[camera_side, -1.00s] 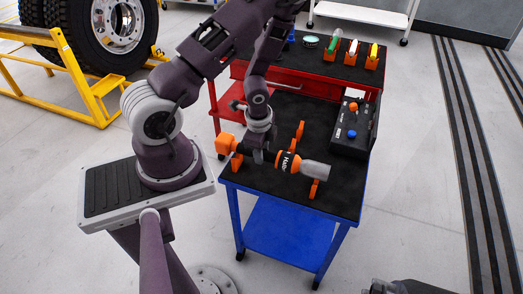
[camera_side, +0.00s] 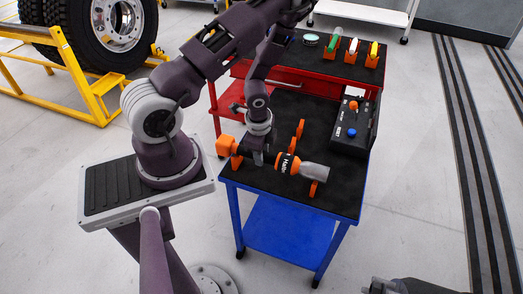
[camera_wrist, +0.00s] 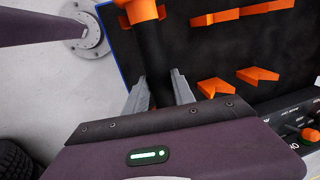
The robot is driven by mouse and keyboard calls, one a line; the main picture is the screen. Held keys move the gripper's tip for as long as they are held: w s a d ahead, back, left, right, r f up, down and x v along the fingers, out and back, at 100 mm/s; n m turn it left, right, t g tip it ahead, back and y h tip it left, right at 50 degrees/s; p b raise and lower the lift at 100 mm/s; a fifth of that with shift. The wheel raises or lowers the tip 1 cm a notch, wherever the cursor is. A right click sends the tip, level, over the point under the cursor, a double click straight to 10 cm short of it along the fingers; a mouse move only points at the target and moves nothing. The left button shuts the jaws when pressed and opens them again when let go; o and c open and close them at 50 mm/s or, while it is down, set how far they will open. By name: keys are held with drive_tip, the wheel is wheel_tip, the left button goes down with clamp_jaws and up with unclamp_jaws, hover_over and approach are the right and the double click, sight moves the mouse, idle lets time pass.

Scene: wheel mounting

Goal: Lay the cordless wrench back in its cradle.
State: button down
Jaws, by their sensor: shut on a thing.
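The cordless wrench (camera_side: 282,161) has an orange head at the left, a black body with an orange band, and a grey right end. My gripper (camera_side: 258,158) is shut on its black body, which also shows between the fingers in the wrist view (camera_wrist: 154,48). The left support (camera_side: 236,163) shows under the head end, and the right support (camera_side: 314,188) under the grey end. I cannot tell whether the wrench touches them.
Another pair of orange supports (camera_side: 299,130) stands empty behind the wrench on the black-topped blue cart (camera_side: 340,199). A red cart (camera_side: 238,69) with coloured items stands behind.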

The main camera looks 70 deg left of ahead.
drive_tip(key=shift+f, duration=0.65)
idle(0.3)
drive_tip(key=c, duration=1)
unclamp_jaws()
drive_tip(key=shift+o, duration=0.2)
drive_tip(key=r, duration=0.7)
drive_tip(key=shift+s+d, duration=0.4)
drive_tip(key=w+d+r+n+t, duration=0.1)
drive_tip(key=d+r+n, duration=0.2)
drive_tip(key=r, duration=0.7)
drive_tip(key=w+d+r+n+t, duration=0.2)
drive_tip(key=d+r+n, duration=0.1)
drive_tip(key=r, duration=0.8)
drive_tip(key=s+d+r+n+t+h, duration=0.1)
drive_tip(key=s+d+r+n, duration=0.2)
drive_tip(key=s+d+r, duration=0.6)
drive_tip(key=s+r, duration=0.1)
drive_tip(key=s, duration=0.2)
drive_tip(key=shift+s+d, duration=0.25)
drive_tip(key=shift+d, duration=0.15)
